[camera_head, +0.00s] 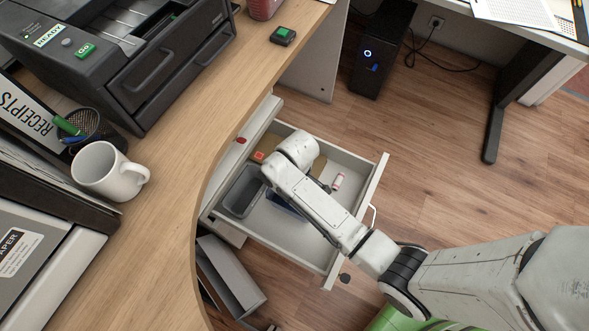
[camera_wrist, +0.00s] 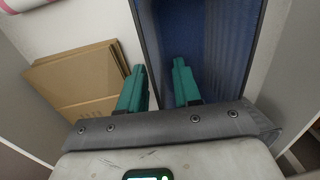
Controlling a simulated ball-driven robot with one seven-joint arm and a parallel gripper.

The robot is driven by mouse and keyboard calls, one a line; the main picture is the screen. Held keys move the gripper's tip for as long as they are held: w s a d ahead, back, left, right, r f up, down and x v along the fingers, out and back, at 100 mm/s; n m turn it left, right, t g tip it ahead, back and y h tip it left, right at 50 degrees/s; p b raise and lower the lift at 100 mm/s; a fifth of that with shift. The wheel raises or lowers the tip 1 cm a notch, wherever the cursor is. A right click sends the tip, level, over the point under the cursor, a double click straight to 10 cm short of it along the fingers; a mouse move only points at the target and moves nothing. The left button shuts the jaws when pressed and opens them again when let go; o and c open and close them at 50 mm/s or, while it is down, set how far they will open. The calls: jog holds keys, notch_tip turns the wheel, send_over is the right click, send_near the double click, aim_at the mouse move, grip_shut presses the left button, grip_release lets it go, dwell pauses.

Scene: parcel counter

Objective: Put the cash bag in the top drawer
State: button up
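The top drawer (camera_head: 305,246) stands open under the counter. In the wrist view this blue item (camera_wrist: 213,40) has a dark grey edge and fills the upper middle. My gripper (camera_wrist: 159,72) has two green fingers standing apart. The left finger is over the pale drawer floor beside the blue item; the right finger is over the blue. The blue item's left edge runs between them; I cannot tell whether they touch it.
The drawer also holds a grey tray (camera_head: 243,191), flat cardboard (camera_wrist: 75,80) and a red-and-white roll (camera_head: 338,181). A grey bin (camera_head: 232,275) is below the drawer. A mug (camera_head: 105,172) and printer (camera_head: 130,60) stand on the counter.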

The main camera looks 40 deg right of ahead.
notch_tip(320, 180, up, 11)
jog(key=p, duration=0.2)
jog(key=shift+w+d+r+p, duration=0.15)
jog(key=shift+d+r+p, duration=0.05)
jog(key=shift+d+p, duration=0.2)
jog(key=s+d+r+m, duration=0.1)
jog(key=s+r+m, duration=0.1)
jog(key=s, duration=0.5)
jog(key=s+d+r+m+t+h, duration=0.1)
jog(key=s+d+r+m, duration=0.1)
jog(key=s, duration=0.6)
jog(key=shift+s+d+r, duration=0.2)
jog(key=shift+d+r, duration=0.05)
jog(key=shift+r, duration=0.5)
jog(key=shift+s, duration=0.1)
